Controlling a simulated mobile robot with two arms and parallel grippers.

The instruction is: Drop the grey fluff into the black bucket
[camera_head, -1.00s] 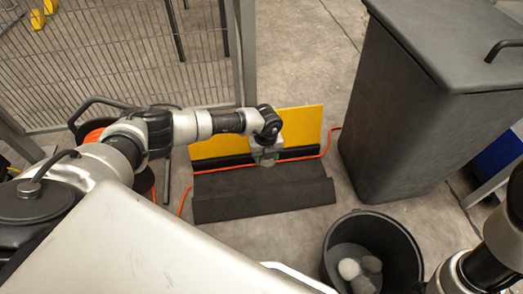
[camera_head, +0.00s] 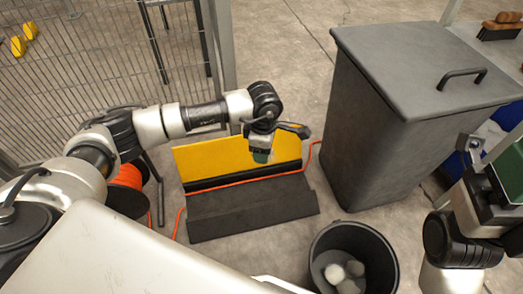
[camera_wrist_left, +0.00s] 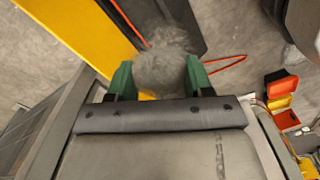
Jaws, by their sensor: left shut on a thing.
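My left gripper (camera_head: 261,157) is in the air above the yellow and black panels in the head view, left of the bucket. In the left wrist view, its green fingers (camera_wrist_left: 160,78) are shut on a fuzzy grey fluff (camera_wrist_left: 165,68). The fluff is hard to make out in the head view. The black bucket (camera_head: 318,262) stands on the floor at the bottom, open at the top, with several white and grey fluff balls (camera_head: 335,273) inside. My right gripper (camera_head: 490,165) is at the right edge, partly cut off; its jaw opening is unclear.
A large dark lidded bin (camera_head: 375,130) stands behind the bucket. A wire fence (camera_head: 90,60) is at the left. Bare floor lies between panel and bucket.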

